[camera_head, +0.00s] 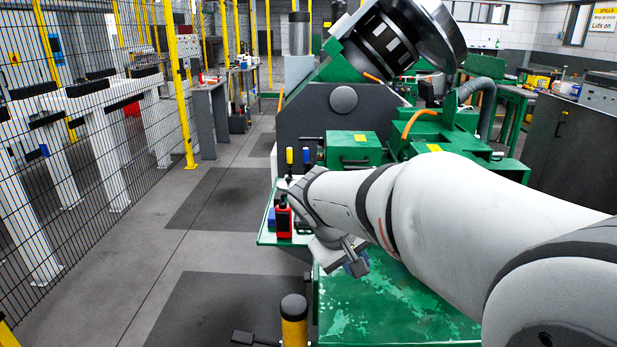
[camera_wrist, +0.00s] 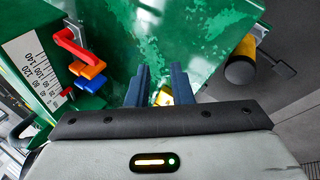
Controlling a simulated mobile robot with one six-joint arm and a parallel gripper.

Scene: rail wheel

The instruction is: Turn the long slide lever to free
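My gripper (camera_wrist: 160,75) shows in the wrist view with its two blue-grey fingers apart and nothing held between them. A small yellow-and-white patch (camera_wrist: 163,95) shows between the fingers, over a green machine surface. In the wrist view a bent red handle (camera_wrist: 76,50), an orange handle (camera_wrist: 88,70) and a blue handle (camera_wrist: 91,84) sit left of the fingers, apart from them. In the head view, my gripper (camera_head: 356,263) is low over the green bed. Upright handles with a yellow grip (camera_head: 290,156) and a blue grip (camera_head: 306,157) stand behind my wrist. I cannot tell which is the long slide lever.
A numbered scale (camera_wrist: 35,65) lies beside the coloured handles. A yellow post with a black cap (camera_head: 294,315) stands at the machine's front left. A red bottle (camera_head: 283,219) is on a green ledge. The grey walkway (camera_head: 190,240) to the left is open, bordered by mesh fencing.

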